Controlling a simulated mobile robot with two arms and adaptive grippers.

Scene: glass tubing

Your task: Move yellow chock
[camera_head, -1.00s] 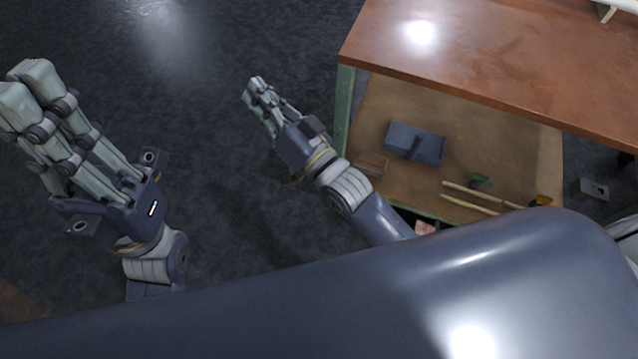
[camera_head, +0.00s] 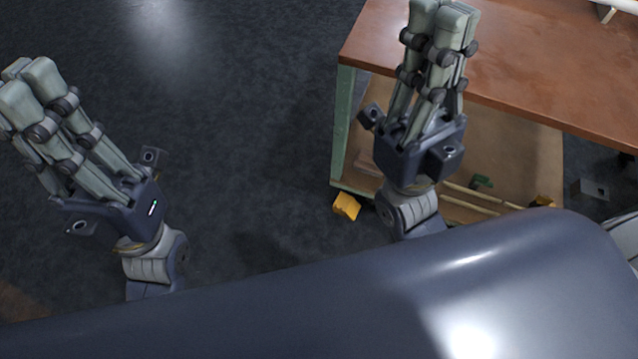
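A yellow chock (camera_head: 346,206) lies on the dark floor beside the front left foot of the workbench. My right gripper (camera_head: 441,18) is raised above the bench's left part, its fingers pointing up the picture and its wrist just right of the chock. Nothing shows between its fingers. My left gripper (camera_head: 28,85) is over the floor at the far left, well away from the chock, with no object visible in it. The fingers of both are extended and overlap in this view, so I cannot tell how far they are open.
The workbench has a brown top (camera_head: 540,75), a green leg (camera_head: 342,130) and a lower wooden shelf (camera_head: 520,160). Pale rods (camera_head: 470,193), a green item (camera_head: 481,181) and another yellow piece (camera_head: 543,201) are on or near the shelf. The floor between my grippers is clear.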

